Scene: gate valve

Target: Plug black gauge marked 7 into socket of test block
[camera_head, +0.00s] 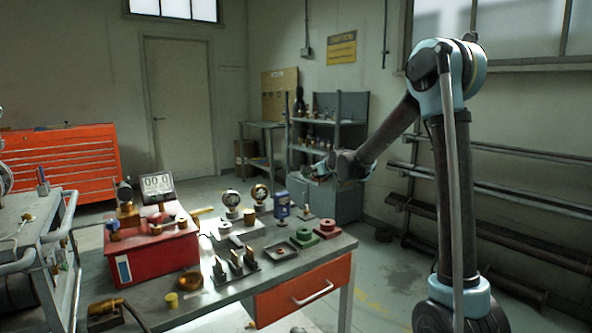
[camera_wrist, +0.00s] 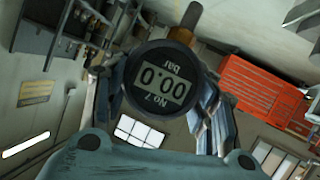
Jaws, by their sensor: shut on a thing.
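In the wrist view, the black gauge marked No.7 (camera_wrist: 158,82) sits between the two fingers of my gripper (camera_wrist: 163,90). Its display reads 0.00 bar and appears upside down. In the head view, my gripper (camera_head: 333,166) is raised beyond the bench's back right corner, well away from the red block; the gauge there is too small to make out. A red block (camera_head: 152,255) with brass fittings stands on the bench at left and looks like the test block. I cannot tell which fitting is its socket.
The bench (camera_head: 335,246) also bears a white-faced gauge (camera_head: 231,199), a brass-rimmed gauge (camera_head: 260,192), a blue device (camera_head: 282,206), a small tray (camera_head: 281,252) and green and red round pieces. A digital display (camera_head: 158,187) stands behind the red block. Shelves (camera_head: 335,125) stand behind my gripper.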

